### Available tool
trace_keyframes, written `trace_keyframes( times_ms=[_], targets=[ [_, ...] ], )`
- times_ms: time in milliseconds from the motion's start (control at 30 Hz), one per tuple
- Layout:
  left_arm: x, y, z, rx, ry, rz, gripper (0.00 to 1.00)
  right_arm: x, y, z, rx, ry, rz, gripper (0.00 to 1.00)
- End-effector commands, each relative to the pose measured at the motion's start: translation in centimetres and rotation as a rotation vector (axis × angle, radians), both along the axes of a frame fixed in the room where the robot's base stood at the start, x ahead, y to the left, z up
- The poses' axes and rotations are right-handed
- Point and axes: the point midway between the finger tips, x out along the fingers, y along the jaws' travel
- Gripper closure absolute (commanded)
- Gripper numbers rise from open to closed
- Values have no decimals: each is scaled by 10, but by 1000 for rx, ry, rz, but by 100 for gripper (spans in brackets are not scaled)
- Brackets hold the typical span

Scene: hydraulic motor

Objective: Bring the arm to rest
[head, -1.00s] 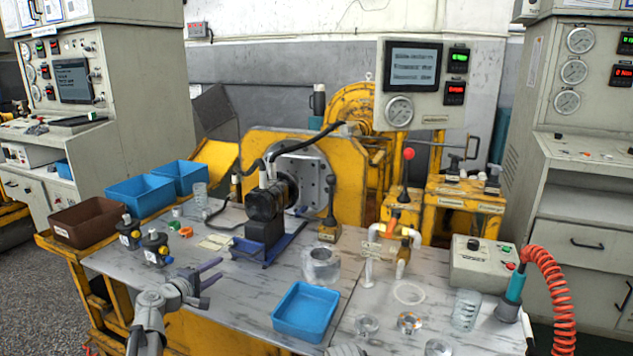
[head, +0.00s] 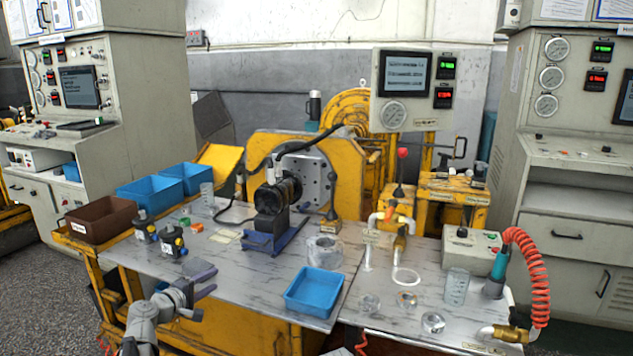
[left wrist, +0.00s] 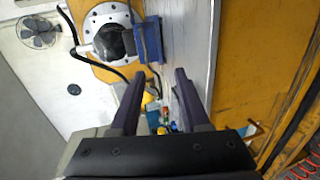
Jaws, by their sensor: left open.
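My left gripper (head: 207,283) is open and empty in the head view, at the left front edge of the workbench (head: 240,300). Its two dark purple fingers point to the right and away. In the left wrist view the same gripper (left wrist: 158,85) shows its fingers spread apart with nothing between them. The black hydraulic motor (head: 274,197) sits on a blue stand (head: 268,240) beyond the gripper and clear of it. My right gripper is not in view.
A blue tray (head: 314,292) lies on the bench right of the gripper. Two black fittings (head: 145,226) stand behind it, with blue bins (head: 148,193) and a brown bin (head: 100,217) at the left. Glass rings and a control box (head: 470,246) are at the right.

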Motion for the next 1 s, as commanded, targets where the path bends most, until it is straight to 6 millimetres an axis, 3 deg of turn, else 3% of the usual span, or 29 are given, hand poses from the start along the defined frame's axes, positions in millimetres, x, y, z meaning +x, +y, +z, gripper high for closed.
trace_keyframes(
  times_ms=[333,567,667,800,1000],
  targets=[
    [-18,-40,-24,130,66,-117,54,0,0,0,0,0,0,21],
    [-49,-84,-57,302,155,-269,54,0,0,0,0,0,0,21],
    [-72,-107,-78,416,216,-368,54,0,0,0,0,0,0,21],
    [-128,-138,-119,649,355,-568,54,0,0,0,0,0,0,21],
    [-207,-143,-158,971,571,-807,54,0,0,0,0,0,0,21]
  ],
)
